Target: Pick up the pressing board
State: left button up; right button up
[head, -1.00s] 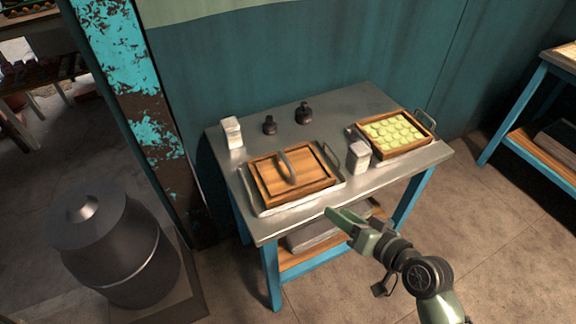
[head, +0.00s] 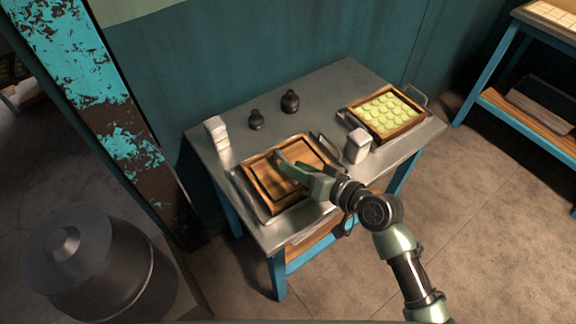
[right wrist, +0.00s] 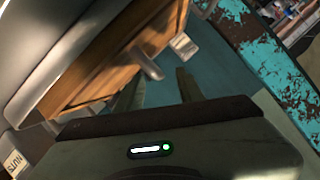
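The pressing board (head: 265,184), a wooden board with a raised handle, lies in a metal tray on the grey table. My right gripper (head: 290,172) reaches over the board at its handle, which it partly covers in the head view. In the right wrist view the two fingers (right wrist: 160,88) stand apart. The board (right wrist: 105,60) fills the upper left there, and its handle (right wrist: 146,64) shows just beyond the left finger. I cannot tell whether the finger touches it. My left gripper is not in view.
The metal table (head: 350,82) also bears a tray of green rounds (head: 384,112), a white container (head: 358,146) close to my right arm, another white container (head: 217,137) at the left, and two dark weights (head: 290,101). A dark barrel (head: 95,265) stands on the floor at left.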

aim_at(286, 160)
jog(key=x, duration=0.4)
jog(key=shift+w, duration=0.3)
grip_shut()
dwell(1.1)
